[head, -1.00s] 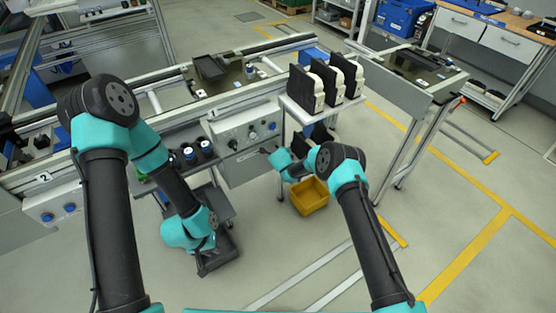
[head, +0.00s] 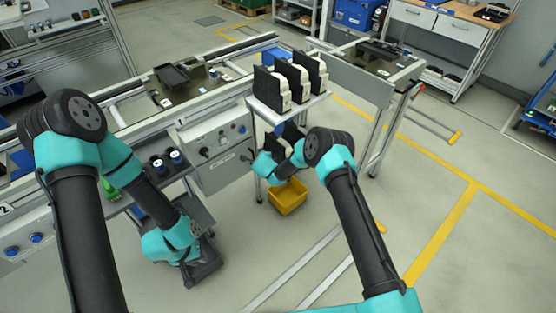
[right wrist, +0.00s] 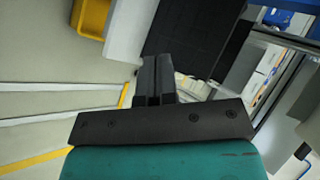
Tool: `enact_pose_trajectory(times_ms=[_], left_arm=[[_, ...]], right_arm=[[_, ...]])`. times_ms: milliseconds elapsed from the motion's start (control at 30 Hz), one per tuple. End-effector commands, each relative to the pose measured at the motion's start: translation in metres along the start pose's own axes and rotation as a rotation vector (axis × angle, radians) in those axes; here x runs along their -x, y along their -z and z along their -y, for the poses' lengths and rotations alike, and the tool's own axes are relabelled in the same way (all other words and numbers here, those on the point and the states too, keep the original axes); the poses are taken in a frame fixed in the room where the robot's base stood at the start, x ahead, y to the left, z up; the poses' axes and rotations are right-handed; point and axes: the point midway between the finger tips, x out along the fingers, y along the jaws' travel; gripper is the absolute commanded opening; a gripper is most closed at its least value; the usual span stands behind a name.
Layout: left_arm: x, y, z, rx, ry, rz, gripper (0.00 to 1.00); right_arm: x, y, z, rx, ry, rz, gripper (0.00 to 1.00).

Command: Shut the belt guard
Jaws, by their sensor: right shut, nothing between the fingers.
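No part in view is clearly recognisable as the belt guard; a dark tilted plate (head: 172,76) sits on the conveyor (head: 215,88) in the head view, and I cannot tell if it is the guard. My left arm bends down beside the conveyor's front; its wrist (head: 170,245) shows low, but its fingers cannot be made out. My right arm reaches toward the stand beside the control box, its fingers hidden in the head view. In the right wrist view my right gripper (right wrist: 155,80) is shut and empty, in front of a large dark panel (right wrist: 195,35).
A grey control box (head: 217,150) with knobs hangs on the conveyor's front. A white-topped stand (head: 290,112) holds three black-and-white units (head: 300,75). A yellow bin (head: 287,196) is below it. Open floor with yellow lines lies to the right.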

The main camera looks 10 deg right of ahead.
Motion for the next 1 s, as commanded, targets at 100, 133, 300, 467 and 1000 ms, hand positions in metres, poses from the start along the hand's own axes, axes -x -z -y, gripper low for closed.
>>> enact_pose_trajectory(times_ms=[100, 133, 300, 467, 1000], left_arm=[[0.0, 0.0, 0.0, 0.0, 0.0, 0.0, 0.21], [0.0, 0.0, 0.0, 0.0, 0.0, 0.0, 0.21], [0.0, 0.0, 0.0, 0.0, 0.0, 0.0, 0.21], [0.0, 0.0, 0.0, 0.0, 0.0, 0.0, 0.21], [0.0, 0.0, 0.0, 0.0, 0.0, 0.0, 0.21]], right_arm=[[0.014, 0.012, 0.004, -0.001, -0.002, -0.001, 0.0], [0.017, 0.014, 0.005, -0.001, -0.002, -0.001, 0.0], [0.037, 0.029, 0.01, -0.001, -0.001, -0.002, 0.0], [0.053, 0.042, 0.013, -0.002, -0.002, -0.002, 0.0], [0.063, 0.049, 0.015, -0.001, -0.001, -0.002, 0.0]])
